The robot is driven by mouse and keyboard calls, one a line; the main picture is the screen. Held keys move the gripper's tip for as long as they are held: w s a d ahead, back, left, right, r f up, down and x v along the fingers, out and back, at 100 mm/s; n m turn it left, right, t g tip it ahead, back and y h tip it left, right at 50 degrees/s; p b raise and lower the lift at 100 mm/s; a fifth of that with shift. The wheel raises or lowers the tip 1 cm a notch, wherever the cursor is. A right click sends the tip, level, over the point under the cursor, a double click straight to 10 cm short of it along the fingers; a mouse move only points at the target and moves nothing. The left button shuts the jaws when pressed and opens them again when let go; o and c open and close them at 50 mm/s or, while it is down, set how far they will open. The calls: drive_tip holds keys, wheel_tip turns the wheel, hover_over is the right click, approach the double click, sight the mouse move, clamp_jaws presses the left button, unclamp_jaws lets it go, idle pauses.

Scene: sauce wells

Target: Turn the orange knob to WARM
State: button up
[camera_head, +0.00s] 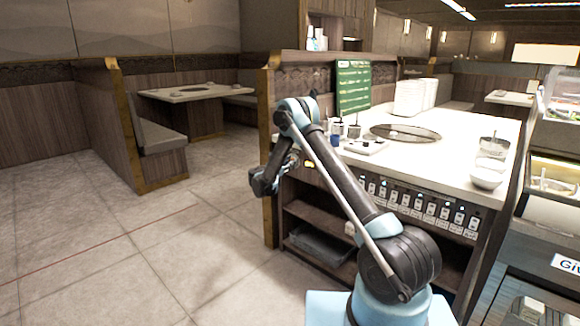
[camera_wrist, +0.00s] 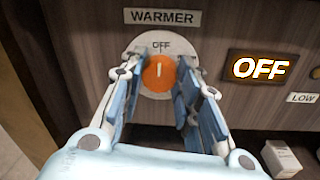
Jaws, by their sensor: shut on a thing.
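The orange knob (camera_wrist: 158,76) sits on a pale round dial plate under a "WARMER" label (camera_wrist: 162,16) in the wrist view. Its white pointer mark stands about upright, toward the small "OFF" marking on the plate. No WARM marking can be made out. My gripper (camera_wrist: 160,80) has one blue finger on each side of the knob and is shut on it. A lit display (camera_wrist: 259,67) to the right reads "OFF". In the head view my gripper (camera_head: 262,184) is at the left end of the counter; the knob is hidden there.
A "LOW" label (camera_wrist: 302,98) and a small white box (camera_wrist: 281,158) are right of the gripper. In the head view the counter (camera_head: 455,150) carries a green menu board (camera_head: 353,86), bowls and a round grill plate (camera_head: 404,133). The floor left of the counter is clear.

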drive_tip(key=shift+m, duration=0.3)
drive_tip(key=m, duration=0.5)
drive_tip(key=shift+d+f+m, duration=0.1)
drive_tip(key=shift+m, duration=0.2)
drive_tip(key=m, duration=0.5)
drive_tip(key=shift+s+d+f+m+h, duration=0.1)
drive_tip(key=shift+s+m+h, duration=0.05)
drive_tip(key=shift+m+h, duration=0.2)
drive_tip(key=shift+m, duration=0.25)
drive_tip(key=o, duration=1.1)
